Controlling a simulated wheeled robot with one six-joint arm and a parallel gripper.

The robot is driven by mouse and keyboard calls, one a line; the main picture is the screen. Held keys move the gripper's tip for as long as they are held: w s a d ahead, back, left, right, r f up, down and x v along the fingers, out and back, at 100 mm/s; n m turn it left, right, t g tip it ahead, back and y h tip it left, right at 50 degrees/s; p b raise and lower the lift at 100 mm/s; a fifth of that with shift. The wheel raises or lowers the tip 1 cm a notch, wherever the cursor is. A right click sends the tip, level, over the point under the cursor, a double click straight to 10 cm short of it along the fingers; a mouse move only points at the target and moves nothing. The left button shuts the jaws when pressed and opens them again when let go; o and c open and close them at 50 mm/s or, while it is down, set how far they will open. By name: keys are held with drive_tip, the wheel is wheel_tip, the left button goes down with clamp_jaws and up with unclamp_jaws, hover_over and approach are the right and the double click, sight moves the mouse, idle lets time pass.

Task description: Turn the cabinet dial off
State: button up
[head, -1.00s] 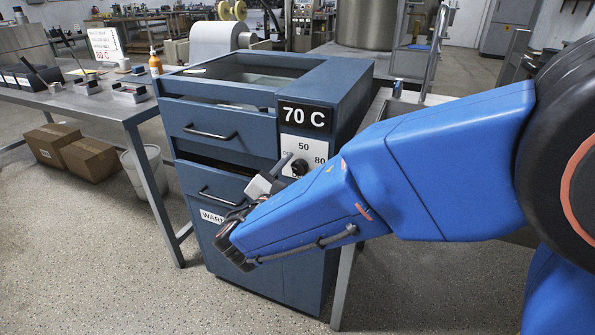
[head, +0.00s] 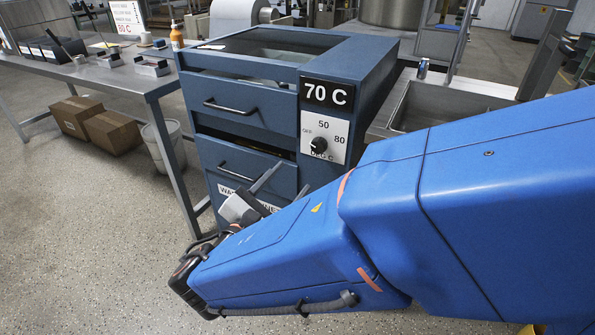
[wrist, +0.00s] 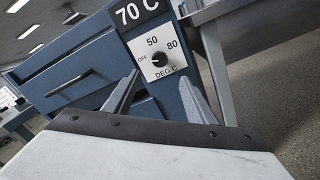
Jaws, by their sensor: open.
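The blue cabinet (head: 375,95) stands ahead. Its round black dial (head: 319,145) sits on a white plate marked OFF, 50, 80 and DEG C, under a black 70 C display (head: 328,94). The dial also shows in the wrist view (wrist: 159,59), unobstructed; I cannot tell for certain where its pointer sits. My gripper (head: 285,182) is below and left of the dial in the head view, in front of the lower drawer. In the wrist view its two grey fingers (wrist: 162,92) are spread, with nothing between them, below the dial and apart from it.
The cabinet has two handled drawers (head: 238,108). A steel table (head: 110,80) with trays and an orange bottle (head: 177,36) stands left, with cardboard boxes (head: 110,132) and a white bucket (head: 163,148) beneath. A metal sink bench (head: 440,102) adjoins the cabinet's right. Speckled floor in front is clear.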

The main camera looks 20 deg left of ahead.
drive_tip(key=shift+s+a, duration=0.1)
drive_tip(key=shift+s, duration=1.1)
drive_tip(key=shift+w, duration=0.1)
drive_tip(key=w+d+f+m+g+h, duration=0.1)
drive_tip(key=w+d+m+g+h, duration=0.3)
drive_tip(key=d, duration=1.1)
drive_tip(key=w+d+f+m+g+h, duration=0.1)
drive_tip(key=w+d+m+g+h, duration=0.35)
drive_tip(key=d, duration=1.05)
drive_tip(key=s+d+f+m+g+y, duration=0.2)
drive_tip(key=d+m+g+y, duration=0.25)
drive_tip(key=d+m, duration=0.65)
drive_tip(key=s+d+f+m+y, duration=0.1)
drive_tip(key=s+d+m+y, duration=0.4)
drive_tip(key=s+d+m, duration=0.4)
drive_tip(key=shift+s+d+f, duration=0.15)
drive_tip(key=shift+s+d, duration=0.5)
drive_tip(key=shift+s, duration=0.15)
